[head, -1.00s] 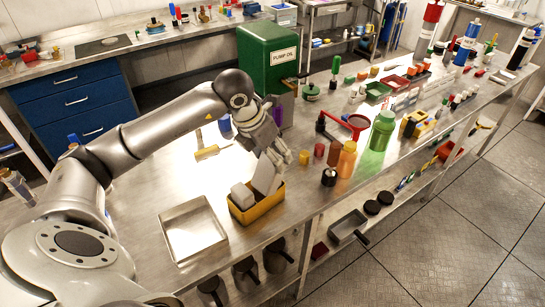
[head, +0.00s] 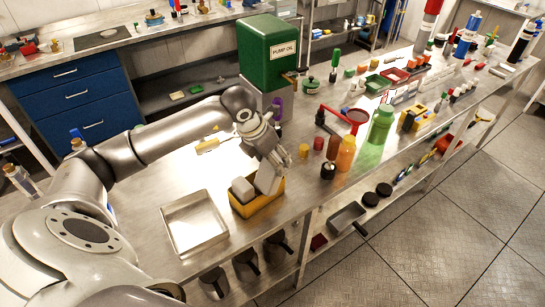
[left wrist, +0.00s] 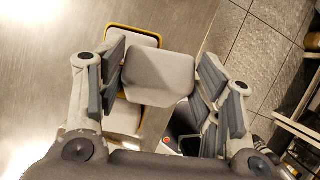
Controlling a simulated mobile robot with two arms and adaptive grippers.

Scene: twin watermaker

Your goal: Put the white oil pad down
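The white oil pad (left wrist: 158,73) is a pale slab with rounded corners. My left gripper (left wrist: 162,62) has its dark fingers at the pad's two sides and appears shut on it. In the head view the left gripper (head: 270,180) points down over a yellow tray (head: 262,207), with the pad (head: 264,182) tilted at the tray. Whether the pad's lower edge touches the tray is hidden. A second white pad (head: 242,188) sits in the tray, left of the held one. My right gripper is not in view.
An empty shallow metal tray (head: 194,224) lies left of the yellow tray. An orange bottle (head: 346,153), a green bottle (head: 380,128) and a small dark jar (head: 328,171) stand to the right. The green pump oil tank (head: 268,52) is behind. The bench's front edge is close.

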